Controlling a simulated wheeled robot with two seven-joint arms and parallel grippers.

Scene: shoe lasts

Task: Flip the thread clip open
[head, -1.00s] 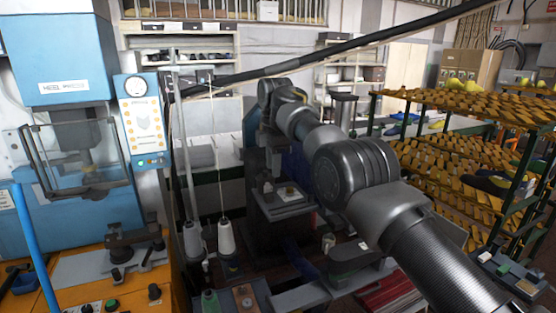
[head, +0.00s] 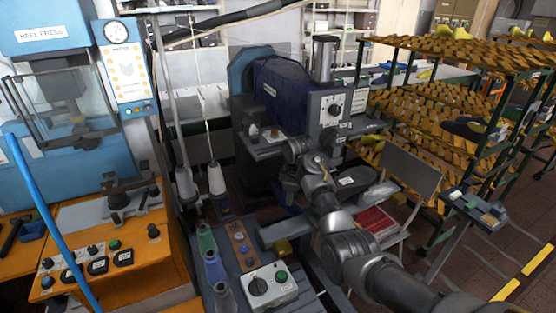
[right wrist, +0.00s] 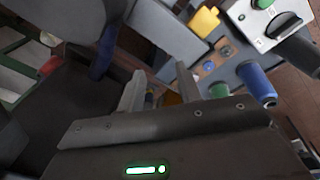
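I cannot make out the thread clip for certain in either view. Two white thread cones (head: 216,180) stand under thin upright rods left of the dark blue-covered machine (head: 285,95). My right arm reaches in from the lower right of the head view, and its gripper (head: 290,182) is in front of this machine, small and dark there. In the right wrist view the two fingers of this gripper (right wrist: 160,85) stand apart, with nothing visibly held. Small bluish and yellowish parts show behind and between them, too small to name. My left gripper is not in view.
The orange heel press bench (head: 110,240) stands left. Racks of shoe lasts (head: 450,100) stand right.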

